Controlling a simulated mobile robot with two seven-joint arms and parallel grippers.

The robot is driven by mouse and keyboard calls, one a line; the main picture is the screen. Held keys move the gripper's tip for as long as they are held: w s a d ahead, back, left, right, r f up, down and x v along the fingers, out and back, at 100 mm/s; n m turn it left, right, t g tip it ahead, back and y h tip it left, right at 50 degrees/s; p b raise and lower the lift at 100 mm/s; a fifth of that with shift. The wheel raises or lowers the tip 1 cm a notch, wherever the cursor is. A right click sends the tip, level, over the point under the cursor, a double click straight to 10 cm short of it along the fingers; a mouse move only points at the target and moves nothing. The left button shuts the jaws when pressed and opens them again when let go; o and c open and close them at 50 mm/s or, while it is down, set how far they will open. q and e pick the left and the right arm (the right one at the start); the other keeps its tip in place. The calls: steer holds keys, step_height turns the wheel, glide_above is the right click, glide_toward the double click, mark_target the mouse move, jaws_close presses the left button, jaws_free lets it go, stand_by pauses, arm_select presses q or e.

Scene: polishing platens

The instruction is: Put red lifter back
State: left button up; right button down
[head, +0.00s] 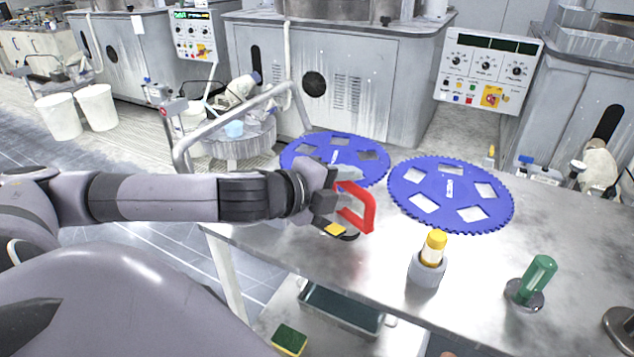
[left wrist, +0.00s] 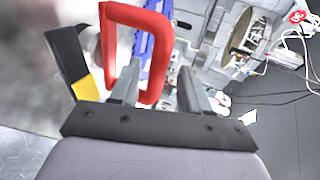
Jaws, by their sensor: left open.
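The red lifter (head: 369,212) shows as a red looped handle at the table's left edge, beside my left gripper (head: 350,182). In the left wrist view the red loop (left wrist: 161,55) stands by the left finger, partly across the space between the fingers. My left gripper (left wrist: 158,78) is open and not closed on it. A black and yellow piece (head: 335,229) shows just under the gripper; I cannot tell whether it belongs to the lifter. The hand hides part of the lifter, and I cannot tell whether it touches the table. My right gripper is not in view.
Two blue toothed discs (head: 408,181) (head: 292,155) lie on the metal table (head: 560,215). A yellow-capped bottle (head: 434,247) stands in a grey holder, with a green-handled tool (head: 538,278) to its right. A grey tray (head: 340,308) and sponge (head: 289,340) are below.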

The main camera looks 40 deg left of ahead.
arm_select(q)
steer(key=v, duration=0.2)
steer(key=shift+s, duration=0.35)
steer(key=shift+s+a+r, duration=0.25)
steer(key=shift+s+r, duration=0.1)
steer(key=shift+s, duration=0.2)
steer(key=d+p+v, duration=0.1)
steer(key=p+v, duration=0.6)
steer(key=p, duration=0.3)
steer(key=shift+s+a+r, duration=0.2)
steer(key=shift+s+a, duration=0.1)
steer(key=shift+a, duration=0.1)
